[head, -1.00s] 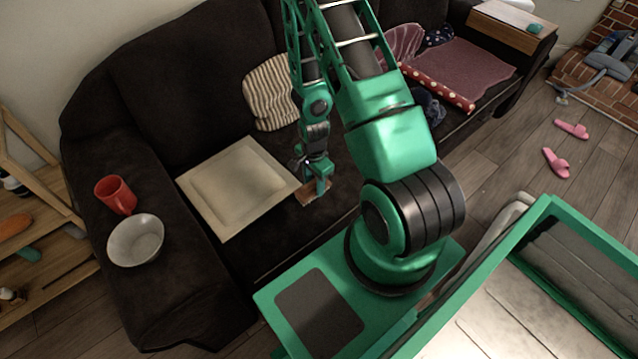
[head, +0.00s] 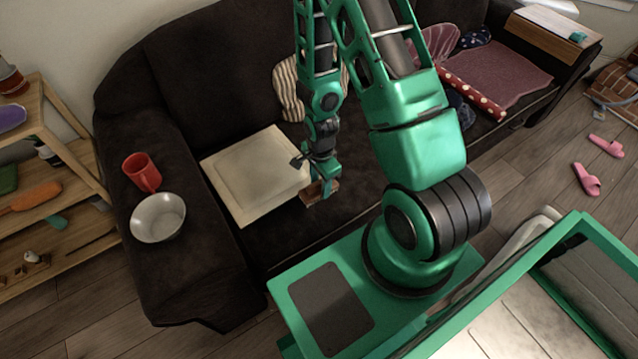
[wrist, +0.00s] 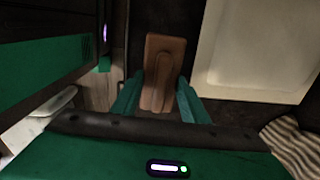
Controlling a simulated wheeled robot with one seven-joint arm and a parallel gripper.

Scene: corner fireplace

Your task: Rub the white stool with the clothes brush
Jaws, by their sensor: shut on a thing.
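My gripper (head: 322,188) is shut on the clothes brush (head: 312,193), a small brown wooden block. In the wrist view the brush (wrist: 163,62) sticks out from between my green fingers (wrist: 160,98). The brush is above the sofa seat, close to the right corner of a cream square, cushion-like piece (head: 255,172); I cannot tell whether they touch. That piece also shows in the wrist view (wrist: 262,50), beside the brush. A pale curved edge (head: 522,235) shows behind my body on the right. It may be the white stool, but most of it is hidden.
The dark sofa (head: 215,75) holds a striped pillow (head: 288,92) and a polka-dot roll (head: 470,95). A wooden shelf (head: 75,165) is at left. Pink slippers (head: 587,179) lie on the floor.

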